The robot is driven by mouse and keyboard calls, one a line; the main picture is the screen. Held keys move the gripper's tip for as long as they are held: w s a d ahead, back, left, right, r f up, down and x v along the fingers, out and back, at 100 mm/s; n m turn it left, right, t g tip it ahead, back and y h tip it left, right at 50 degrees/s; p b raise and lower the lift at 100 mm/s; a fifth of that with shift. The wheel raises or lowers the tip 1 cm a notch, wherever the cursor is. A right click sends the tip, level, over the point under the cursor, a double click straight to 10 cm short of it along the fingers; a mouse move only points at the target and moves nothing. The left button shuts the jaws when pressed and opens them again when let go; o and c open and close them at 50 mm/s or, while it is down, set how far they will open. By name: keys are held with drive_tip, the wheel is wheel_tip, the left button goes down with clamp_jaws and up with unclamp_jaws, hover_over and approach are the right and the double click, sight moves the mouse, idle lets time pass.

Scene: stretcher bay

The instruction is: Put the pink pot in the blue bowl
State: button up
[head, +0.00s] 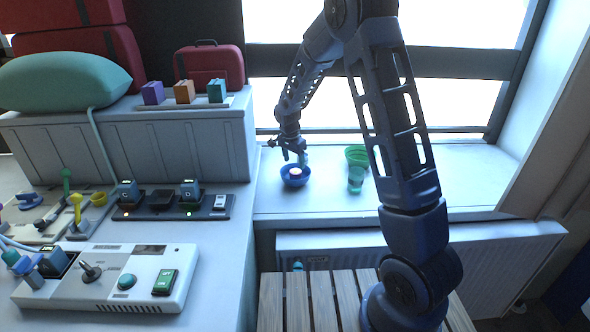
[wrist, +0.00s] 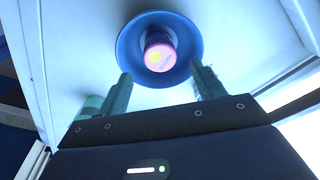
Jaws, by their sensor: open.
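The blue bowl (head: 295,179) stands on the white window sill in the head view. The pink pot (head: 295,172) shows as a small pink spot within the bowl's rim. In the wrist view the pink pot (wrist: 160,52) lies inside the blue bowl (wrist: 132,48), with a yellow patch on it. My gripper (head: 293,157) is just above the bowl, pointing down. In the wrist view its two fingers (wrist: 158,85) are spread apart, with nothing between them. The pot is apart from both fingers.
A green cup (head: 356,180) and a green bowl (head: 357,155) stand on the sill to the right of the blue bowl. A grey ledge (head: 170,140) with blocks and a red case (head: 209,68) rises at the left. The sill's front edge is clear.

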sight(293, 173)
drive_tip(key=s+d+r+n+t+y, duration=0.1)
drive_tip(key=s+d+r+n, duration=0.1)
drive_tip(key=s+d+r, duration=0.75)
drive_tip(key=s+d+r+n, duration=0.2)
drive_tip(key=s+d+r, duration=0.35)
drive_tip(key=r, duration=0.65)
drive_tip(key=s+d+r+n+t, duration=0.1)
drive_tip(key=s+d, duration=0.4)
drive_tip(key=s, duration=0.5)
drive_tip(key=s+d+r+n+t, duration=0.1)
drive_tip(key=s+d+n, duration=0.3)
drive_tip(key=s, duration=0.6)
drive_tip(key=shift+s+d+r, duration=0.2)
drive_tip(key=shift+d+r, duration=0.15)
drive_tip(key=shift+r, duration=0.05)
